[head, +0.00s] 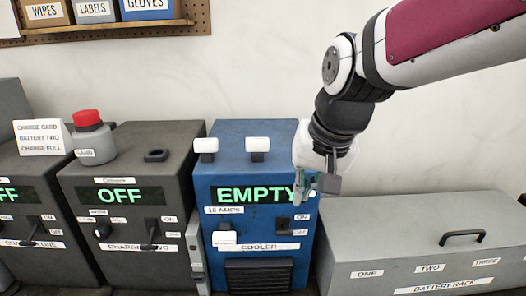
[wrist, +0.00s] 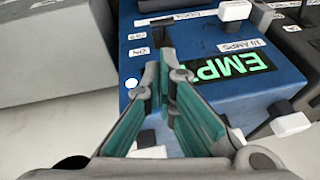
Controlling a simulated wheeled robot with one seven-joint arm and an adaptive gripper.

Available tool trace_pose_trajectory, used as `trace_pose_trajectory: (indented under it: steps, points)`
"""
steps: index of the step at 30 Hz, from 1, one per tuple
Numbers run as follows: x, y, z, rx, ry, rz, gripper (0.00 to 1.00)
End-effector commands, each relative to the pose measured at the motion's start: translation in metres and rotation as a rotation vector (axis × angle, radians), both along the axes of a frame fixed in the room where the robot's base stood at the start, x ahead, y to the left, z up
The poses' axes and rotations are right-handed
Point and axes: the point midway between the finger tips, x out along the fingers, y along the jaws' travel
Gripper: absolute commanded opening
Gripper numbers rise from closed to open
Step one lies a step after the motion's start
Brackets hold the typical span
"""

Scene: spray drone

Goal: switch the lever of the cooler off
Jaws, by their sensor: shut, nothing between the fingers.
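The cooler (head: 202,190) is a blue box with a green EMPTY display and a COOLER label. Its small dark lever (head: 282,224) is on the front at the right, beside ON and OFF labels, ON above OFF. I cannot tell which way the lever is set. In the wrist view the cooler (wrist: 205,35) is upside down, and the lever (wrist: 159,37) shows just beyond the fingertips. My gripper (head: 318,188) is shut and empty at the cooler's upper right front edge. In the wrist view its fingertips (wrist: 163,68) appear close to the lever; contact is unclear.
White knobs (head: 257,144) stand on the cooler's top, and another white handle (head: 224,237) is on its front. A grey battery rack (head: 400,235) stands right. Dark chargers (head: 130,180) stand left, with a red-capped bottle (head: 95,145) on top. Space above the rack is clear.

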Motion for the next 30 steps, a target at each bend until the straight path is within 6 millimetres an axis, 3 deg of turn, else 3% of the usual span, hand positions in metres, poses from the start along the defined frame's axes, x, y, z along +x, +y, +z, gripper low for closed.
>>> trace_pose_trajectory:
  steps: [15,21,30]
  points:
    - [0.027,0.011,-0.075,-0.001,0.005,0.001,0.0]
    - [0.032,0.013,-0.088,-0.001,0.002,0.0,0.0]
    - [0.033,0.013,-0.089,-0.001,0.001,0.001,0.0]
